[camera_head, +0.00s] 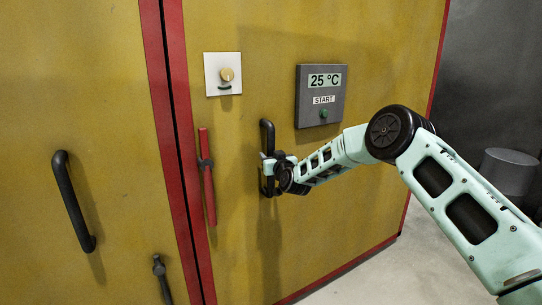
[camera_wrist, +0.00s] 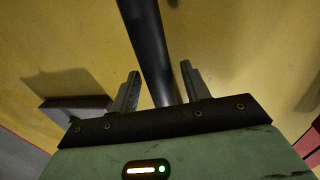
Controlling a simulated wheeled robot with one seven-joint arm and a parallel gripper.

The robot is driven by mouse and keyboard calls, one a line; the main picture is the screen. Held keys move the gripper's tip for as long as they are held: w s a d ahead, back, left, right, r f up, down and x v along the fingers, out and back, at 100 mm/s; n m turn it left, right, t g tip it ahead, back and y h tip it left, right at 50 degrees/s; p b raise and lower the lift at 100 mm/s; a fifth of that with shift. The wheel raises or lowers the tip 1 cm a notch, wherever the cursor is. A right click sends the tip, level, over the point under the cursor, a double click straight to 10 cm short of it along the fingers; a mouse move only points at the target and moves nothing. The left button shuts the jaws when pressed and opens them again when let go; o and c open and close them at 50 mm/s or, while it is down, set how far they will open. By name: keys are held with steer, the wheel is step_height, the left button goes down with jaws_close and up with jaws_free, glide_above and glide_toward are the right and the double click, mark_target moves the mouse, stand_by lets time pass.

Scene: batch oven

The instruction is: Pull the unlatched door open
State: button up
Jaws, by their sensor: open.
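The yellow oven door (camera_head: 330,225) with red edging stands flush with the panel on its left, with a dark seam between them. Its black vertical bar handle (camera_head: 266,133) is partly hidden by my gripper (camera_head: 270,164), which is at the handle's lower half. In the wrist view, the dark handle bar (camera_wrist: 146,35) runs between the two fingers of my gripper (camera_wrist: 160,69). The fingers are open, one on each side of the bar, with a visible gap at the left finger. A red lever (camera_head: 207,185) on a dark pivot hangs nearly upright left of the handle.
A control box (camera_head: 320,96) reading 25 °C with a START label sits above my arm. A white plate with a round knob (camera_head: 226,74) is higher left. The left panel has a black handle (camera_head: 72,200). A grey cylinder (camera_head: 508,172) stands at the right.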

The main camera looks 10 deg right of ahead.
steer(key=shift+w, duration=0.15)
jaws_close()
